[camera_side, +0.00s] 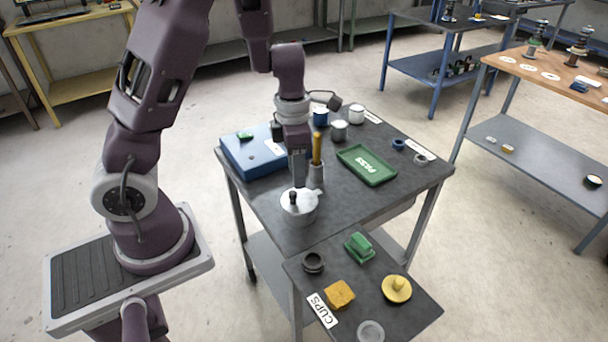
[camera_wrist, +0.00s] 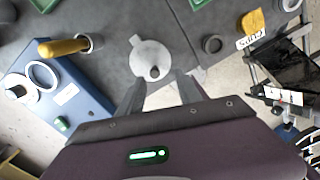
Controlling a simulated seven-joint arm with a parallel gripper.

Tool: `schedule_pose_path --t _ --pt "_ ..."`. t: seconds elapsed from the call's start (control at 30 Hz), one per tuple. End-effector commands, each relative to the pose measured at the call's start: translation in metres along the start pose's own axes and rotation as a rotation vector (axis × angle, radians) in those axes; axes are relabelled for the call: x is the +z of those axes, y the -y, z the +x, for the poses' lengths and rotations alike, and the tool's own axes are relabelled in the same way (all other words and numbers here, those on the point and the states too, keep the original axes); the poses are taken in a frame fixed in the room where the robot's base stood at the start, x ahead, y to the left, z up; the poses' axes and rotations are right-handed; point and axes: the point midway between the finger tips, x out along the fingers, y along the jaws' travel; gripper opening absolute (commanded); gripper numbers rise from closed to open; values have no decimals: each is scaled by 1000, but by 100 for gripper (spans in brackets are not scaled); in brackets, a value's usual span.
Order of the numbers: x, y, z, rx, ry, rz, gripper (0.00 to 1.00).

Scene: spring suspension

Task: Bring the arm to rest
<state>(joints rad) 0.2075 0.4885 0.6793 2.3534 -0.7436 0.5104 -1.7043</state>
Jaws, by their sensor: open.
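My gripper (camera_side: 299,180) points down over the dark table, just above and behind a pale lidded pot (camera_side: 299,210) with a black knob. In the wrist view the two fingers of my gripper (camera_wrist: 158,88) are spread apart with nothing between them. The pot (camera_wrist: 148,56) and its dark knob lie just beyond the fingertips there. The exact gap between fingertips and knob cannot be told. A yellow-handled tool (camera_side: 317,148) stands upright in a grey holder beside my gripper, and it also shows in the wrist view (camera_wrist: 65,46).
A blue box (camera_side: 245,160) lies at the table's left. A green tray (camera_side: 367,165) and several cups stand right and behind. A lower front table holds a yellow block (camera_side: 339,294), a green block (camera_side: 359,246), a dark ring (camera_side: 313,262) and a yellow knobbed piece (camera_side: 397,288).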

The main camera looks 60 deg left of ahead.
Motion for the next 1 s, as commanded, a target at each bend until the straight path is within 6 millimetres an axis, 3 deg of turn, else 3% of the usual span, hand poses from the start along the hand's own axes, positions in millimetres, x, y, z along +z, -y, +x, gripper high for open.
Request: schedule_pose_path --t 0.07,0.17,0.3,0.4,0.5,0.63,1.0 --pt "10 26 -30 -38 85 246 41" --pt "10 74 -87 -30 229 796 41" --pt "-27 130 -155 185 313 1656 41" --pt "-64 150 -179 402 205 2176 41" --pt "-91 156 -188 559 19 2516 41" --pt "-107 156 -191 641 -145 2709 41" --pt "-109 156 -191 647 -165 2730 41"
